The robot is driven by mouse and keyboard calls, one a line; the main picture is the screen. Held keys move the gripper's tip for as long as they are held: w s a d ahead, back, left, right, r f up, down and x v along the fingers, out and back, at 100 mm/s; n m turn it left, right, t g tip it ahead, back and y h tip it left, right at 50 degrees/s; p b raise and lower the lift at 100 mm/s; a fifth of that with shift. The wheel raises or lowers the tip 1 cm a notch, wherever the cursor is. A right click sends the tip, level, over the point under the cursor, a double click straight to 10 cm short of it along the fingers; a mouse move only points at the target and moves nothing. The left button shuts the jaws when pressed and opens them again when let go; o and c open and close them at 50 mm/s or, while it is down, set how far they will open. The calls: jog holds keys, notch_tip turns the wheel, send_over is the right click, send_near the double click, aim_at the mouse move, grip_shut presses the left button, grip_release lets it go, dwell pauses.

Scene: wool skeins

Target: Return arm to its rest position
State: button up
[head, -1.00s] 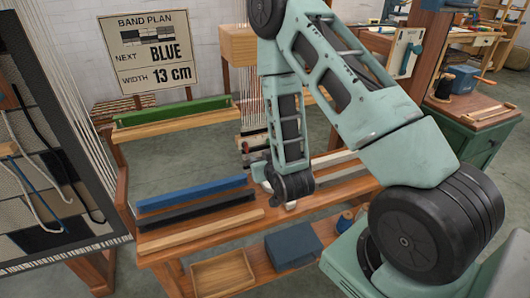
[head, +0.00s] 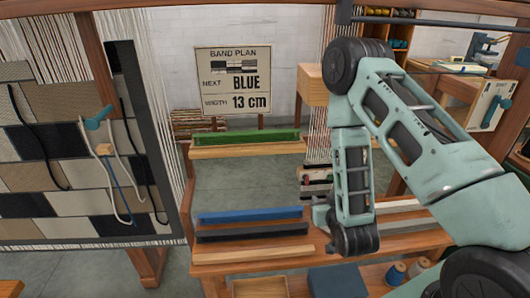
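My arm (head: 405,120) rises from the lower right, bends at a dark elbow joint and hangs down over the wooden bench (head: 250,253). Its dark wrist joint (head: 356,239) is low over the bench, right of the blue bar (head: 250,214). A small grey part at my gripper (head: 322,214) shows left of the wrist. The fingers are hidden or too small to make out, so I cannot tell whether they are open or hold anything.
Black and light wooden bars lie in front of the blue bar. A green bar (head: 245,137) lies on a rail behind. A woven panel (head: 70,150) stands left, a sign (head: 233,79) at the back. Spools (head: 395,273) and a blue-grey box (head: 337,281) sit below.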

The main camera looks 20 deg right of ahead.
jog(key=s+a+r+n+g+y, duration=0.2)
jog(key=a+r+g+y, duration=0.15)
jog(key=a, duration=0.65)
jog(key=s+a+r+n+g+y, duration=0.1)
jog(key=a+r+n+g+y, duration=0.3)
jog(key=a, duration=0.6)
jog(key=s+a+r+n+g+h, duration=0.1)
jog(key=s+a+r+n+g, duration=0.1)
jog(key=s+r, duration=0.4)
jog(key=s+a+r+n+g+h, duration=0.1)
jog(key=s+r, duration=0.5)
jog(key=s, duration=0.8)
jog(key=shift+s+a+n+g+h, duration=0.35)
jog(key=shift+n+g+h, duration=0.3)
jog(key=shift+n+g, duration=0.4)
